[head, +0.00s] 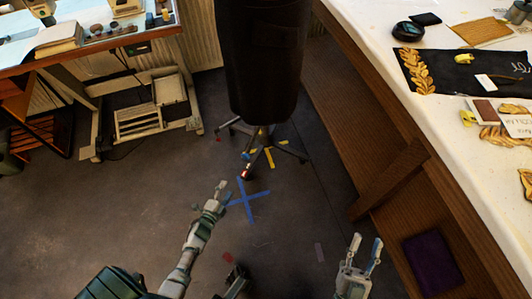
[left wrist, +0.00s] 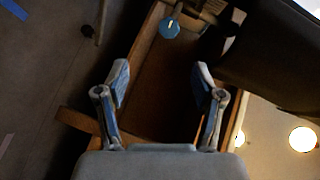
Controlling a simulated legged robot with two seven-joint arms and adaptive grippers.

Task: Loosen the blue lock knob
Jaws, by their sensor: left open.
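The blue lock knob (left wrist: 170,27) shows as a small blue disc near the top middle of the left wrist view. It lies beyond my left gripper's fingertips (left wrist: 161,72), with a gap between, and nothing touches it. In the head view I cannot make the knob out. A dark dress form (head: 262,60) stands there on a legged stand (head: 262,148). My left gripper (head: 220,190) is open and empty, below and left of the stand's feet in the picture. My right gripper (head: 366,243) is open and empty, near the wooden table base.
A long table (head: 460,95) with a white top and wooden base runs along the right. A desk (head: 110,38) and a wheeled cart (head: 150,110) stand at the upper left. A blue tape cross (head: 247,200) marks the floor.

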